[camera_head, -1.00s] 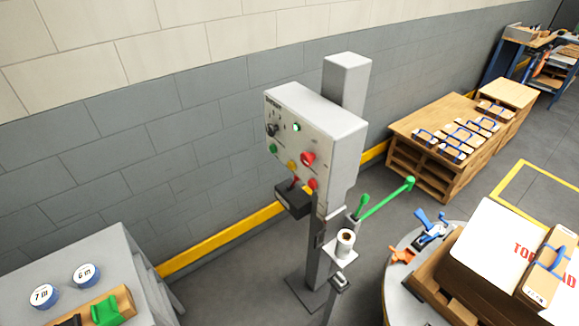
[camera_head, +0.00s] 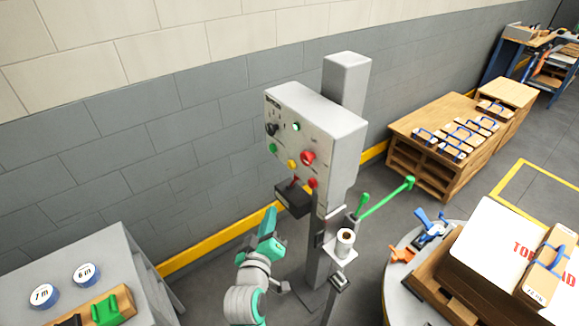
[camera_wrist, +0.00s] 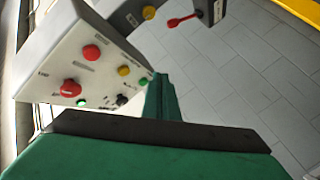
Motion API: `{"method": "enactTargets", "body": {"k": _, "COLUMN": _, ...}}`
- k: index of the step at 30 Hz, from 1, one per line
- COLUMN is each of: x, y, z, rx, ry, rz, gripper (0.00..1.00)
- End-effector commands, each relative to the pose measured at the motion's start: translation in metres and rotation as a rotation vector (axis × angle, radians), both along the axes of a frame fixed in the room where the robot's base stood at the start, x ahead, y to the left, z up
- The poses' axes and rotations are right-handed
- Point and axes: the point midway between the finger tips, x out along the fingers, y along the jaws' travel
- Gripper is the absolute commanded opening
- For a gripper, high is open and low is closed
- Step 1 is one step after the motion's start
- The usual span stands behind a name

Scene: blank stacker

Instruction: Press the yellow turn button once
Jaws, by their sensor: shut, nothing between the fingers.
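A light grey control box (camera_head: 335,125) on a post carries buttons on its slanted face. A yellow button (camera_head: 292,164) sits low on that face, left of a large red button (camera_head: 308,158). The wrist view shows this yellow button (camera_wrist: 123,71) and a second yellow button (camera_wrist: 148,12) on the dark lever box. No label is readable enough to tell which is the turn button. My gripper (camera_head: 271,216) is shut and empty, below and left of the panel, apart from the buttons. It also shows in the wrist view (camera_wrist: 158,82), its finger partly overlapping the panel edge.
The dark box (camera_head: 292,202) with a red lever (camera_head: 295,181) juts out below the panel. A green handle (camera_head: 388,197) and a white roll (camera_head: 344,241) are right of the post. A round table (camera_head: 396,283) with cartons stands at right, a grey table (camera_head: 75,250) at left.

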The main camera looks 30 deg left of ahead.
Motion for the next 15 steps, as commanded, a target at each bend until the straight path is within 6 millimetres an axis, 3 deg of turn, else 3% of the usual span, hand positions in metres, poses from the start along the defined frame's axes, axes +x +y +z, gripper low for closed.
{"method": "enactTargets", "body": {"k": 3, "x": 0.007, "y": 0.032, "z": 0.033, "rx": -0.035, "ry": -0.041, "rz": 0.017, "gripper": 0.00}}
{"method": "enactTargets", "body": {"k": 7, "x": 0.009, "y": 0.053, "z": 0.056, "rx": -0.063, "ry": -0.067, "rz": 0.024, "gripper": 0.00}}
{"method": "enactTargets", "body": {"k": 15, "x": 0.010, "y": 0.063, "z": 0.069, "rx": -0.080, "ry": -0.079, "rz": 0.022, "gripper": 0.00}}
